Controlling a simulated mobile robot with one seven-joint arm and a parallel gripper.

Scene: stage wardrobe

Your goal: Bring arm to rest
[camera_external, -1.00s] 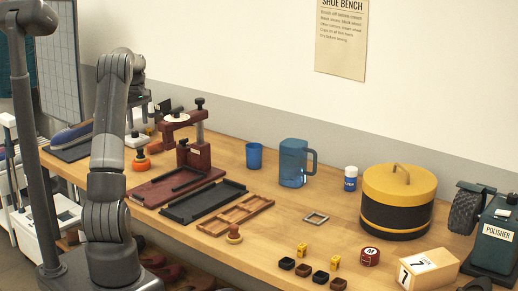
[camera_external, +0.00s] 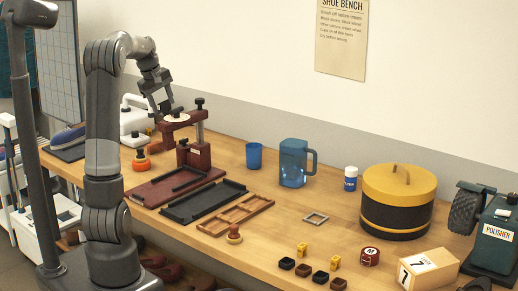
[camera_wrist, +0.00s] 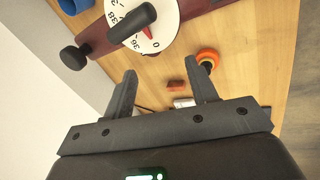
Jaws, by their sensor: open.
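My arm rises at the left of the bench, with its forearm reaching right and angled down. My gripper (camera_external: 166,108) is over the back left of the bench, close to the dark red stand (camera_external: 199,155) with a white dial; whether they touch cannot be told. In the wrist view my gripper (camera_wrist: 160,80) has its two fingers spread apart with nothing between them. The numbered white dial (camera_wrist: 178,32) with a black handle and red pointer lies just beyond the fingers.
An orange-based knob (camera_external: 141,163) stands left of the stand. A black tray (camera_external: 203,202), wooden tray (camera_external: 236,215), blue cup (camera_external: 254,156), blue jug (camera_external: 293,163) and yellow-lidded drum (camera_external: 398,201) are on the bench (camera_external: 275,245). Bare wood lies between several of them.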

